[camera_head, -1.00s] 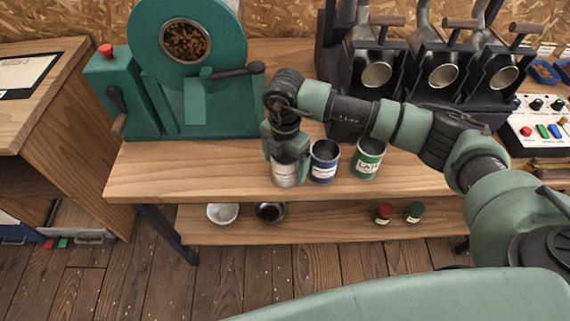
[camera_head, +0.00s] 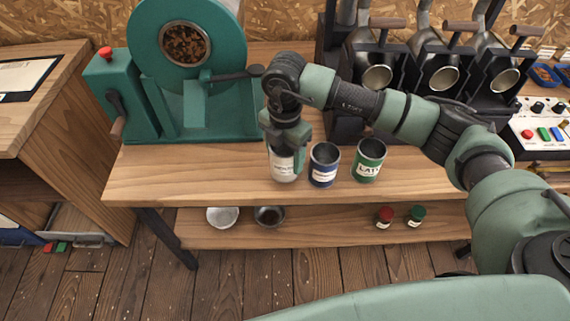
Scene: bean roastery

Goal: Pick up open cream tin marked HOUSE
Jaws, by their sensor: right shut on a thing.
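The cream tin (camera_head: 284,173) stands out at the left of a row of tins at the front of the wooden bench. My right gripper (camera_head: 285,155) is over it from above and shut on it. The gripper hides the tin's top and part of its sides, and the label is too small to read. I cannot tell whether the tin's base still touches the bench. A blue tin (camera_head: 323,172) and a green tin marked LATE (camera_head: 368,168) stand open and upright just to the right. My left gripper is not in view.
A green roaster (camera_head: 180,100) stands behind on the left, its handle near my arm. Black hoppers with metal scoops (camera_head: 443,79) stand at the back right. The lower shelf (camera_head: 330,232) holds two bowls and red and green jars. The bench front left is clear.

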